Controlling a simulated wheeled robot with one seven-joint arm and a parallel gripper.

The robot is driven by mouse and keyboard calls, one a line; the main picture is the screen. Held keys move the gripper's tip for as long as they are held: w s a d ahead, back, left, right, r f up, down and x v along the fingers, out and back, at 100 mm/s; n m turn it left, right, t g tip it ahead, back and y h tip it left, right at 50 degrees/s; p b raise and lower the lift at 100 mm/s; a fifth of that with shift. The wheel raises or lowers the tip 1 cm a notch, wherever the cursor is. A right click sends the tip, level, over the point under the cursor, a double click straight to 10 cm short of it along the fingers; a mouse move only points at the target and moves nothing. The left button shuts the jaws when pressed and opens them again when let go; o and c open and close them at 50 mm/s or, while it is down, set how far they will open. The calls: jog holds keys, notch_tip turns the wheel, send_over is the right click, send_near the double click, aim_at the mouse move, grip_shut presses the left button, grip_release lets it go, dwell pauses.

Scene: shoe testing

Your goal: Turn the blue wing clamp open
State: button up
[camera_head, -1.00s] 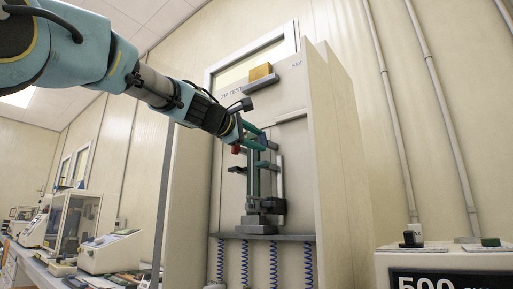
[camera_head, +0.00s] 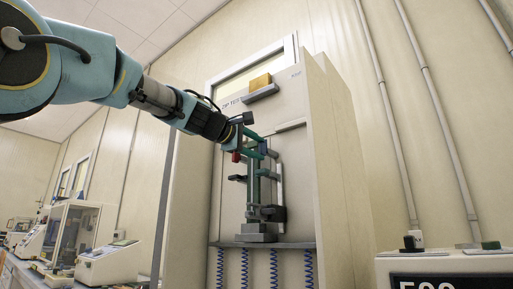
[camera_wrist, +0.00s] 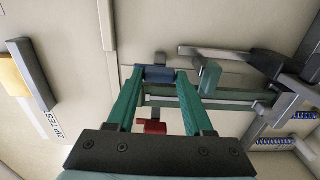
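The blue wing clamp (camera_wrist: 158,74) is a small dark blue piece at the top of the wrist view, between my two fingertips. In the head view it (camera_head: 262,147) is a small dark spot on the upper part of the green-grey test fixture (camera_head: 254,186). My gripper (camera_wrist: 160,76) has two green fingers that reach toward the blue piece, and their tips appear to touch it on both sides. In the head view my gripper (camera_head: 258,144) is at the fixture's upper end. A red part (camera_wrist: 153,127) shows between the fingers, nearer the gripper's base.
The fixture stands on a shelf (camera_head: 290,245) on a tall cream cabinet (camera_head: 345,180). A yellow block (camera_head: 261,81) sits on a ledge above. Grey bars and a green block (camera_wrist: 209,76) lie close right of my fingers. Blue coiled cords (camera_head: 273,268) hang below.

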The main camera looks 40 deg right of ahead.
jog(key=o, duration=0.4)
jog(key=b+v, duration=0.3)
jog(key=v, duration=0.8)
jog(key=shift+d, duration=0.1)
